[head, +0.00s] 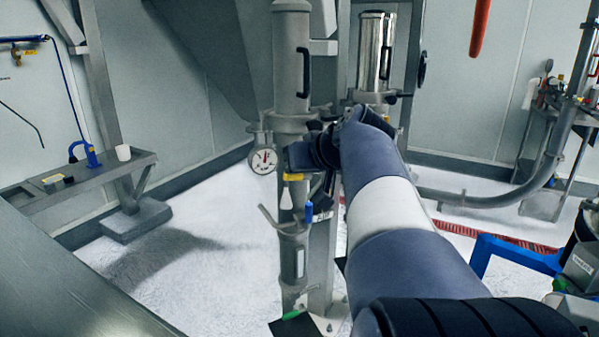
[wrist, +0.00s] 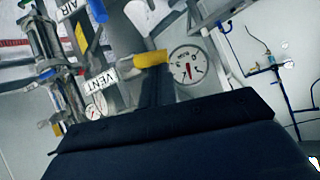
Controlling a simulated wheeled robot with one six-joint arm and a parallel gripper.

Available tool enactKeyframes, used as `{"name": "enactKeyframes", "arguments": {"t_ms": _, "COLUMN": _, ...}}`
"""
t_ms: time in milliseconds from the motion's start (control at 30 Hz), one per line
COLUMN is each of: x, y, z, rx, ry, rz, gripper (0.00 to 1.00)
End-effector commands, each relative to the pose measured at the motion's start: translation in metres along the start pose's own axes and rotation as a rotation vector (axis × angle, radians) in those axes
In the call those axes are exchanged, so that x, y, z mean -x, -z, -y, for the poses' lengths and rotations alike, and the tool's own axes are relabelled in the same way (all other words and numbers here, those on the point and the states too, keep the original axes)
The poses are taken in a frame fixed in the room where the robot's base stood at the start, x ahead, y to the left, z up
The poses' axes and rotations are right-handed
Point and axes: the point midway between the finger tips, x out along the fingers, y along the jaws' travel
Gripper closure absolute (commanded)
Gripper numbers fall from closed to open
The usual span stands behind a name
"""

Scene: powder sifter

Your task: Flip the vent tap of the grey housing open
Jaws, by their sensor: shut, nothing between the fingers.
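The grey housing (head: 290,60) is an upright matte cylinder with a black handle, left of a shiny one in the head view. Its vent tap has a yellow lever (head: 291,177), partly covered by my gripper in the head view. In the wrist view the yellow lever (wrist: 151,59) lies roughly across the picture, beside a white VENT label (wrist: 98,84). My gripper (head: 300,155) is dark and shut, close to the lever. In the wrist view its narrow dark fingers (wrist: 156,82) reach up to the lever's underside in the picture; I cannot tell whether they touch.
A round pressure gauge (head: 263,161) hangs left of the lever. A blue lever (head: 309,211) sits below it, near an AIR label (wrist: 68,8). A shiny steel housing (head: 375,50) stands to the right. A metal bench (head: 100,170) is at the left, with open floor between.

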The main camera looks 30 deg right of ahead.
Motion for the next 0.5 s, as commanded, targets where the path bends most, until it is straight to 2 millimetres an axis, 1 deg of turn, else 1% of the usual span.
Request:
{"name": "enactKeyframes", "arguments": {"t_ms": 33, "x": -0.0024, "y": -0.0034, "z": 0.0025, "rx": 0.029, "ry": -0.014, "rz": 0.000, "gripper": 1.00}}
{"name": "enactKeyframes", "arguments": {"t_ms": 133, "x": -0.0035, "y": -0.0053, "z": 0.0041, "rx": 0.077, "ry": -0.048, "rz": 0.000, "gripper": 1.00}}
{"name": "enactKeyframes", "arguments": {"t_ms": 500, "x": -0.0062, "y": -0.0092, "z": 0.0061, "rx": 0.068, "ry": -0.045, "rz": 0.001, "gripper": 1.00}}
